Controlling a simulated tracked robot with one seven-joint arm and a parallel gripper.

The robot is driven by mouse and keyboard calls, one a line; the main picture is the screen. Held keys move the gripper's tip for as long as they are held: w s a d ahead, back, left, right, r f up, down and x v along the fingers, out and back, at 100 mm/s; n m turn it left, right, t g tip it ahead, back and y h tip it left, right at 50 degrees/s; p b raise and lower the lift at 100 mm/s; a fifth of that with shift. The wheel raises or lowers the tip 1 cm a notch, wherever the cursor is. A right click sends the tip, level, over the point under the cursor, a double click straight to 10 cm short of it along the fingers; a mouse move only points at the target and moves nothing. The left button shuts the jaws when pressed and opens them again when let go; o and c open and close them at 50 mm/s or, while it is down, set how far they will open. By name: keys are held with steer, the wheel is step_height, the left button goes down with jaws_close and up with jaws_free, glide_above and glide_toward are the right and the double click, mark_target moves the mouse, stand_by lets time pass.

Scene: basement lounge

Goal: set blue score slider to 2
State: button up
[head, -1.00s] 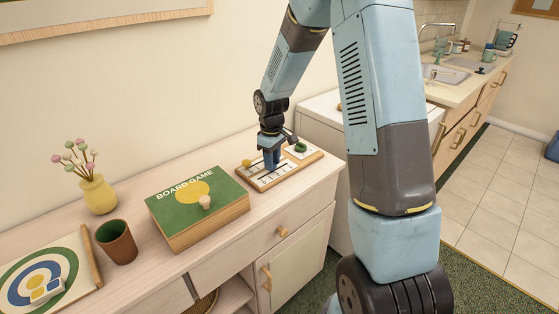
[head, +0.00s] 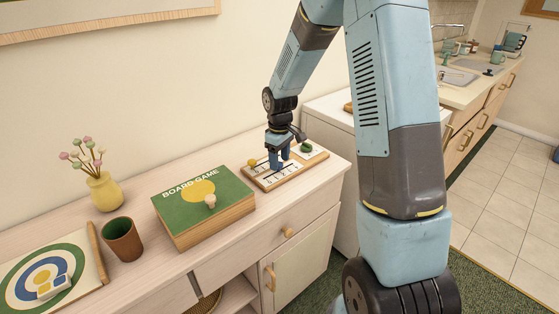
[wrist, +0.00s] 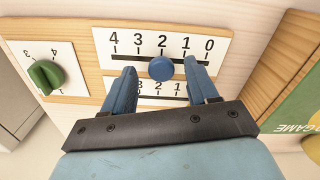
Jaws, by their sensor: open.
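The score board (head: 262,184) lies on the cabinet top; it also shows in the wrist view (wrist: 82,37). In the wrist view the round blue score slider (wrist: 161,68) sits on the upper scale, directly below the number 2. My gripper (head: 279,167) is open over the board. Its two blue fingers stand apart, one on each side of the slider, with a gap to it on both sides. They partly cover a second scale (wrist: 160,88). In the head view the fingers hide the blue slider.
A green knob (wrist: 46,75) on a numbered dial is at the board's other end. A yellow knob (head: 252,162) is on the board in the head view. The green board game box (head: 203,205), brown cup (head: 122,240) and yellow vase (head: 104,191) stand to the left.

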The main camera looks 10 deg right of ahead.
mark_target(280, 165)
step_height(280, 165, up, 13)
stand_by(0.4)
steer(key=s+d+r+m+t, duration=0.3)
steer(key=s+r+m, duration=0.1)
steer(key=s+r, duration=0.9)
steer(key=s+d+r+m+t, duration=0.1)
steer(key=s+m, duration=0.1)
steer(key=s, duration=0.6)
steer(key=s+d+m+t, duration=0.1)
steer(key=s+m, duration=0.1)
steer(key=s, duration=0.7)
steer(key=shift+s+d+r+t, duration=0.15)
steer(key=shift+d+r+t, duration=0.15)
steer(key=shift+r, duration=0.1)
stand_by(1.7)
